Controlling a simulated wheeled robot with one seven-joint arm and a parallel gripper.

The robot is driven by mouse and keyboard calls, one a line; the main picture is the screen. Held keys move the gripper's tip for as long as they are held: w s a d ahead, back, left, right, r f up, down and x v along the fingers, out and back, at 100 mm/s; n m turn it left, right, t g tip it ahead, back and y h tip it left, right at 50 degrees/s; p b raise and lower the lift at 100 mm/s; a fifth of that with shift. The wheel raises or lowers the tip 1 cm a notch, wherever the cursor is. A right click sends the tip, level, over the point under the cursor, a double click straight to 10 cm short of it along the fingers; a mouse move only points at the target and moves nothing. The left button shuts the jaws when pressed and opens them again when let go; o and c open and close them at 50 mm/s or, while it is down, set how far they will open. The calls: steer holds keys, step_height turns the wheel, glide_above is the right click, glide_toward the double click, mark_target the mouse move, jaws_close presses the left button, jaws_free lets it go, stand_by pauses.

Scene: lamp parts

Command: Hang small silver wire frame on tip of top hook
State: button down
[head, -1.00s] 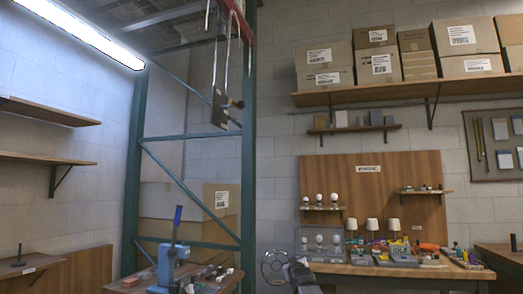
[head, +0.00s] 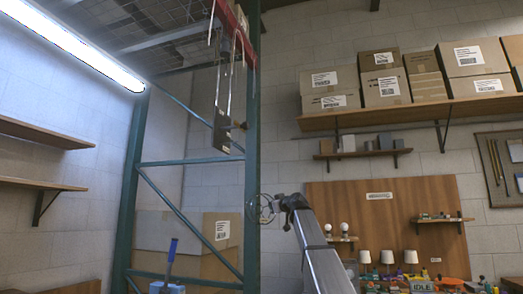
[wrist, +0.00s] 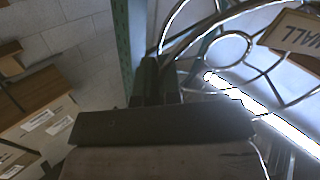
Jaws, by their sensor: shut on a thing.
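The small silver wire frame (head: 264,210) is a ring of thin wire held by my gripper (head: 280,206), left of my raised arm in the head view. In the wrist view, the wire frame (wrist: 230,48) shows as shiny curved wires and a smaller ring. A hanging assembly of metal rods and a dark plate (head: 222,115) hangs from the red beam, above and left of my gripper. I cannot make out the top hook's tip.
The green rack upright (head: 251,150) stands just left of the frame. Cardboard boxes (head: 205,235) sit inside the rack. A workbench backboard (head: 385,215) with lamps is at lower right, and a box shelf (head: 430,112) is above it. A bright tube light (head: 75,45) is at upper left.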

steer(key=s+a+r+n+y, duration=0.1)
steer(key=r, duration=0.3)
steer(key=a+r+g+y, duration=0.1)
steer(key=r, duration=0.4)
steer(key=s+a+r+n+g+y, duration=0.1)
steer(key=r, duration=0.4)
steer(key=shift+s+a+n, duration=0.1)
steer(key=shift+s+n, duration=0.2)
steer(key=shift+s, duration=0.05)
steer(key=s+a+r+n+g+y, duration=0.25)
steer(key=s+r, duration=0.25)
steer(key=r, duration=0.6)
steer(key=w+a+f, duration=0.2)
steer(key=w+a, duration=0.1)
steer(key=a, duration=0.6)
steer(key=shift+a+g, duration=0.35)
steer(key=shift+g, duration=0.1)
steer(key=shift+f+y, duration=0.1)
steer(key=shift+y, duration=0.15)
steer(key=c, duration=1.2)
jaws_free()
steer(key=v, duration=1)
steer(key=shift+s+d, duration=0.25)
steer(key=shift+d, duration=0.05)
